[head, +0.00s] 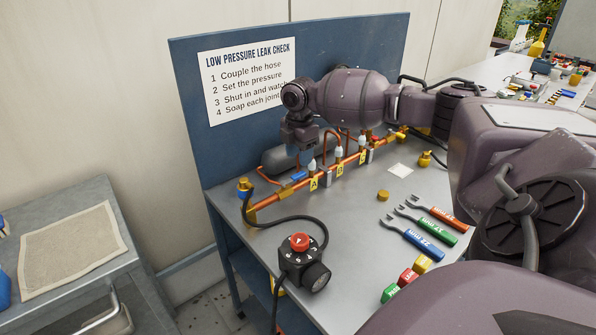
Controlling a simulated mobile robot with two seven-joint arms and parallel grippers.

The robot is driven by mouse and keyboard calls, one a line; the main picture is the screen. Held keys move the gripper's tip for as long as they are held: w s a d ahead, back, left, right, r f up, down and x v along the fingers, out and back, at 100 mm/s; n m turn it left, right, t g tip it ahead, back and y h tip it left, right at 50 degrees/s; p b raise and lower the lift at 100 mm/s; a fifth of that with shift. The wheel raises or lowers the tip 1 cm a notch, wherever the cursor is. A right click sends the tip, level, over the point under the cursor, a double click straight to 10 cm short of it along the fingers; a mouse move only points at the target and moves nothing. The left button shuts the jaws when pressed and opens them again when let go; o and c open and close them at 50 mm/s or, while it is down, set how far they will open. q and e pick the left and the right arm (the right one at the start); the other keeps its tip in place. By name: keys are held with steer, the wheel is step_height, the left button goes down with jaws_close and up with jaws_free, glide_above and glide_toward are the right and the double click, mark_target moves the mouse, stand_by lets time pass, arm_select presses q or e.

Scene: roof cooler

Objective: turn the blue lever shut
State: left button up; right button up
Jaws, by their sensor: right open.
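The blue lever (299,176) is small and sits on the copper-coloured pipe (270,201), left of the yellow tag A (314,184). It looks roughly in line with the pipe, though it is too small to be sure. My right gripper (303,152) reaches in from the right and points down just above the lever, apart from it as far as I can see. It is open and holds nothing. Its fingers are dark and small in the view. My left gripper is not in view.
A grey cylinder (279,158) and the blue back panel (240,122) stand behind the pipe. White-topped fittings (338,153) rise close to the gripper's right. A black regulator with a red knob (301,242), a hose, wrenches (412,238) and coloured blocks (408,276) occupy the front of the bench.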

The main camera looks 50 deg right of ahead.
mark_target(299, 174)
steer(key=shift+f+b, duration=0.35)
steer(key=shift+f, duration=2.4)
jaws_close()
